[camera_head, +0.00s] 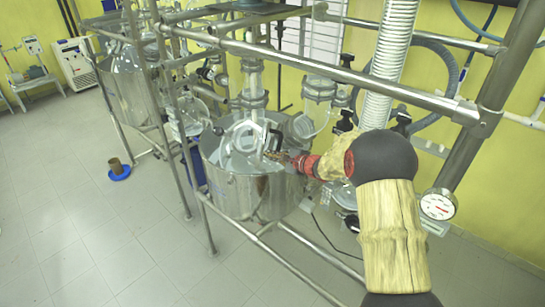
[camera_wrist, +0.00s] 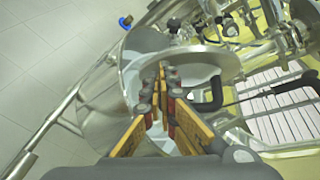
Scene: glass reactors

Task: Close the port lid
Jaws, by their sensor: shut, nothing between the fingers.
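The port lid (camera_head: 243,136) looks like a pale, see-through disc with a bright rim on top of the steel reactor vessel (camera_head: 250,190). A black handle (camera_head: 275,141) shows at its right side. In the wrist view the pale disc (camera_wrist: 205,60) lies beyond the fingers, with the black handle (camera_wrist: 212,94) to their right. I cannot tell how far the lid is tilted, and the port opening is not clear. My gripper (camera_head: 274,156) is shut and empty, low over the vessel's top; its fingertips (camera_wrist: 162,72) are beside the handle, apart from it in the wrist view.
A steel frame rail (camera_head: 340,72) crosses above my arm, and a leg (camera_head: 205,215) stands left of the vessel. A glass column (camera_head: 252,80) rises behind the lid. A white hose (camera_head: 392,45) and pressure gauge (camera_head: 437,205) are at right. The left floor is mostly clear.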

